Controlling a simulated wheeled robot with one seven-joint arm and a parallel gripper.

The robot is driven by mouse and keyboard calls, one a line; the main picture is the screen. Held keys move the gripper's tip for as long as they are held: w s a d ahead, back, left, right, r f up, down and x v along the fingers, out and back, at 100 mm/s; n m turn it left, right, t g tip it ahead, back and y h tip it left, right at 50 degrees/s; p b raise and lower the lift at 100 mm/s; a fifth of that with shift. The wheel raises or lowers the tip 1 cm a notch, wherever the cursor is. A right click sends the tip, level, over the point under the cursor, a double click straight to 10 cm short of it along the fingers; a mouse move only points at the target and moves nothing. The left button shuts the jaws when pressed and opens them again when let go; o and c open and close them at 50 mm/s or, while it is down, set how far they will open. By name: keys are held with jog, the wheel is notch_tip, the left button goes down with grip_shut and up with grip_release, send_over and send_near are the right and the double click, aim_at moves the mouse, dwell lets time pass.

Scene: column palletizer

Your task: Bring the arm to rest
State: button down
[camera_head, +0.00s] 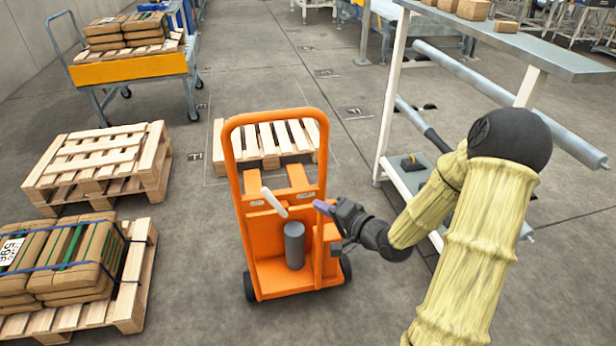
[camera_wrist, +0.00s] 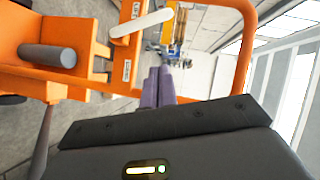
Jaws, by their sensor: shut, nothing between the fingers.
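My gripper (camera_head: 322,207) is at the end of my arm in the head view. Its purple-grey fingers are shut and empty, and they also show at the middle of the wrist view (camera_wrist: 158,87). The gripper is in front of the orange pallet truck (camera_head: 285,275), near its white lever (camera_head: 273,202) and grey cylinder (camera_head: 295,244). In the wrist view the orange frame (camera_wrist: 246,50) arches around the right side, and the white lever (camera_wrist: 142,23) lies above left of the fingers. I cannot tell whether the gripper touches the truck.
Empty wooden pallets (camera_head: 100,165) stand left of and behind the truck. An orange-sided cart (camera_head: 130,68) with cartons stands at the back left. A grey table (camera_head: 500,42) is at the right. Floor between is clear.

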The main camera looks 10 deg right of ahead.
jog(key=s+a+r+n+g+h, duration=0.1)
jog(key=s+n+g+h, duration=0.35)
jog(key=s, duration=0.45)
jog(key=s+a+n+g+h, duration=0.1)
jog(key=s+n+g+h, duration=0.4)
jog(key=s, duration=0.4)
notch_tip(320, 180, up, 20)
jog(key=m+g+y+p, duration=0.1)
jog(key=p, duration=1.9)
jog(key=shift+d, duration=0.15)
